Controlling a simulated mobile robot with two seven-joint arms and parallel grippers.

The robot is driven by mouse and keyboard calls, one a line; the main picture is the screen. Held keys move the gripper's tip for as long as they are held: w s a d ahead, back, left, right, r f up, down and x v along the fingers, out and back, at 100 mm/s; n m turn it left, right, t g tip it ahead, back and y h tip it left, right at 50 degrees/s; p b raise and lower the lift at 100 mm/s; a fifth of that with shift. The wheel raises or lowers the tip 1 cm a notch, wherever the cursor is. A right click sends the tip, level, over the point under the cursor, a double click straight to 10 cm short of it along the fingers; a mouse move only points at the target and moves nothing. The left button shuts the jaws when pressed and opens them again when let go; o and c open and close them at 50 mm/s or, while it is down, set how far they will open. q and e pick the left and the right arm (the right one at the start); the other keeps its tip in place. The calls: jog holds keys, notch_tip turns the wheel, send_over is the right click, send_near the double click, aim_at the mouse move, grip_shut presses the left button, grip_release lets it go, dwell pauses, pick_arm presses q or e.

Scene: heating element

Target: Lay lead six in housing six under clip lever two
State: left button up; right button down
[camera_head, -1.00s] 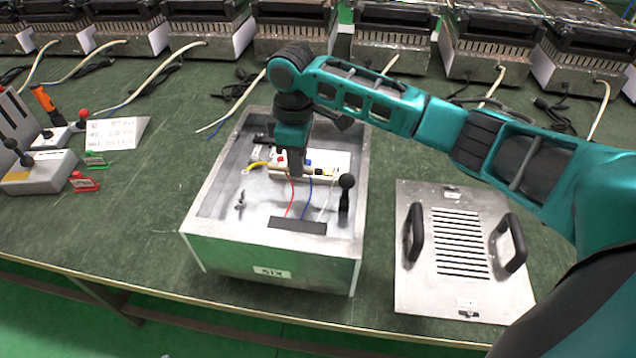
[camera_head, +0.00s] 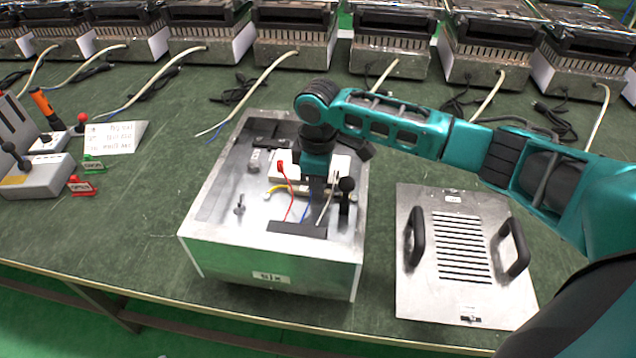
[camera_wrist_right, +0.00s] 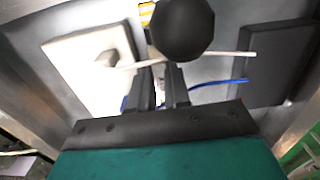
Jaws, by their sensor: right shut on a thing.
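Housing six (camera_head: 270,255), an open grey metal box labelled SIX, stands on the bench. Clip lever two is likely the black ball-topped lever (camera_head: 346,186) at its right, whose ball (camera_wrist_right: 183,30) is large in the right wrist view. My right gripper (camera_head: 316,200) is down inside the housing, just left of this lever. Its fingers (camera_wrist_right: 162,75) are shut on what appears to be a thin white wire (camera_wrist_right: 225,56); the exact contact is unclear. The white wire also shows in the head view (camera_head: 328,205). I cannot tell for certain which wire is lead six. My left gripper is out of view.
Red wire (camera_head: 291,200) and a yellow piece (camera_head: 275,190) lie left of the gripper. A blue wire (camera_wrist_right: 230,82) passes nearby. A metal cover (camera_head: 425,285) with black handles lies right of the housing. A loose white cable (camera_head: 258,85) lies behind it.

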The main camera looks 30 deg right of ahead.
jog(key=c, duration=1.1)
grip_release()
jog(key=shift+f, duration=0.15)
pick_arm(q)
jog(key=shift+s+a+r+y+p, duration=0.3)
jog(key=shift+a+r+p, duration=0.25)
jog(key=shift+p, duration=0.6)
pick_arm(e)
notch_tip(320, 180, up, 12)
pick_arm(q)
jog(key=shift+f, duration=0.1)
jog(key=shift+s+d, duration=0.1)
